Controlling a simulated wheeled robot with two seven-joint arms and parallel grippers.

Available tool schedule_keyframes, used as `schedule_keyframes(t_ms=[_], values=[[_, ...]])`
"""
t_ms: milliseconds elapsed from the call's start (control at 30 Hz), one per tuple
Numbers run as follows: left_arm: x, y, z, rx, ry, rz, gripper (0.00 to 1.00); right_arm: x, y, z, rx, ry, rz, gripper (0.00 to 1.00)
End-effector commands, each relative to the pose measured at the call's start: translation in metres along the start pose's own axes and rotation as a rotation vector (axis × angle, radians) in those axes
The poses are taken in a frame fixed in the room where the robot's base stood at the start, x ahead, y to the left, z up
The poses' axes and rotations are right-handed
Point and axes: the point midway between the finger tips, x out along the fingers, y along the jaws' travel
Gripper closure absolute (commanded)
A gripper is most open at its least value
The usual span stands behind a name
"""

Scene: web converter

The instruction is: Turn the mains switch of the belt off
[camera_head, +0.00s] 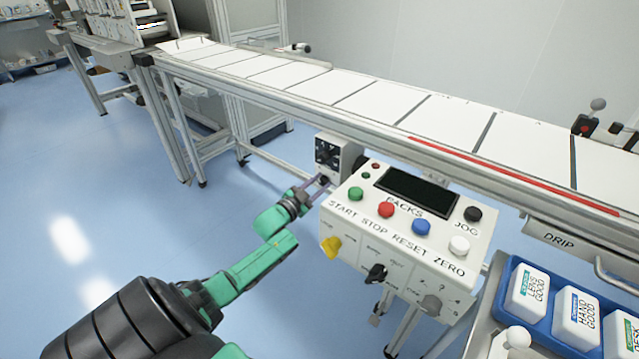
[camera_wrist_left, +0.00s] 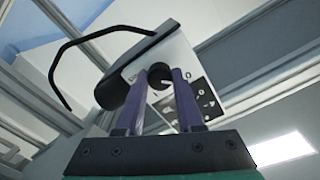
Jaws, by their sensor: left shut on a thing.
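A small light-grey box (camera_head: 345,160) with a black panel on its face hangs under the belt frame, left of the main control box. It also shows in the left wrist view (camera_wrist_left: 180,62). A dark round switch knob (camera_wrist_left: 159,74) sits on its face, with small marks on both sides that I cannot read for sure. My left gripper (camera_head: 321,182) is at the lower part of this box. In the left wrist view its two purple fingers (camera_wrist_left: 160,88) are closed on the knob, one on each side. The knob's exact angle is hard to tell. My right gripper is not in view.
The control box (camera_head: 403,225) stands just right of the left gripper, with coloured buttons, a dark display and a yellow knob (camera_head: 331,246). The belt (camera_head: 365,100) runs above. A blue crate (camera_head: 506,290) with white packs is at lower right. Blue floor at left is clear.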

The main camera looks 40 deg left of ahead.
Motion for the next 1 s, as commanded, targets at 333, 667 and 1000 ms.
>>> schedule_keyframes(t_ms=[333, 667, 1000], values=[[0.000, 0.001, 0.001, -0.015, -0.002, 0.001, 1.00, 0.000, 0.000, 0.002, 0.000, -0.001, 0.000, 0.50], [0.000, 0.001, 0.001, -0.013, -0.002, 0.000, 0.34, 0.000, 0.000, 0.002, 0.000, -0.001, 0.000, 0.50], [-0.015, 0.001, 0.000, -0.014, -0.003, 0.002, 0.34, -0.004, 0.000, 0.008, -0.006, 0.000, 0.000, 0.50]])
